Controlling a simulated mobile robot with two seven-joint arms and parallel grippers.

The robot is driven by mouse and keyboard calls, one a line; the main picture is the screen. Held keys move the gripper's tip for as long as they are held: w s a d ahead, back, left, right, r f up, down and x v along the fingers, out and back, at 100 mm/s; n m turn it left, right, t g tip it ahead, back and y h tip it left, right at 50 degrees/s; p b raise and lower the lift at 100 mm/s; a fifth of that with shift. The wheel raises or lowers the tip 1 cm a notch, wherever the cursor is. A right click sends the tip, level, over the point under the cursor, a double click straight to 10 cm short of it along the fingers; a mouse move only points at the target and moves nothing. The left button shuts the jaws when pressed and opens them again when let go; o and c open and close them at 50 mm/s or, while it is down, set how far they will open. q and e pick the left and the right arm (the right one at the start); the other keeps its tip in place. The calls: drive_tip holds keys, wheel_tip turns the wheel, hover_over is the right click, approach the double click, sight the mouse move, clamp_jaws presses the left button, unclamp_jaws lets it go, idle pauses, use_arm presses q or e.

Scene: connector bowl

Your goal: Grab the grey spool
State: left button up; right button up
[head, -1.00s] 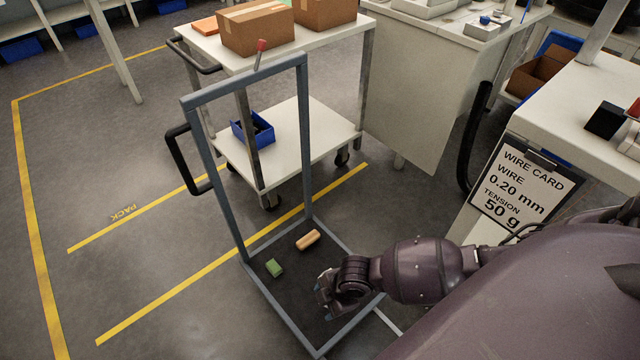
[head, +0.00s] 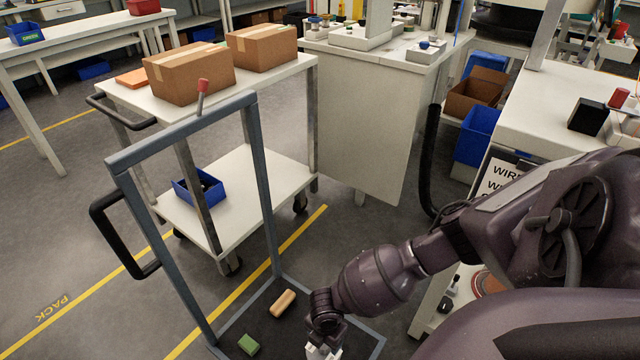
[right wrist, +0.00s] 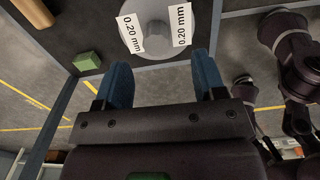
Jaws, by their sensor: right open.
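The grey spool (right wrist: 153,35) shows at the top of the right wrist view, with two white "0.20 mm" labels on it. It lies on the dark platform of a cart. My right gripper (right wrist: 162,62) is open, its two blue fingers apart, with the spool just beyond and between the tips; I cannot tell if they touch. In the head view my right gripper (head: 322,338) is at the bottom edge over the platform, and the spool is mostly hidden or cut off. My left gripper is not in view.
A green block (head: 249,344) and a tan cylinder (head: 283,303) lie on the same platform (head: 262,327), left of my gripper. A blue-grey upright frame (head: 264,190) rises beside them. A white trolley (head: 240,165) with boxes stands behind.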

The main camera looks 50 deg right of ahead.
sight(324, 345)
wheel_tip(324, 345, down, 5)
drive_tip(key=shift+f+b, duration=0.1)
drive_tip(key=shift+b, duration=1.1)
drive_tip(key=shift+w+f, duration=0.15)
drive_tip(key=shift+f, duration=0.1)
drive_tip(key=shift+r, duration=0.1)
drive_tip(key=shift+c, duration=0.5)
clamp_jaws()
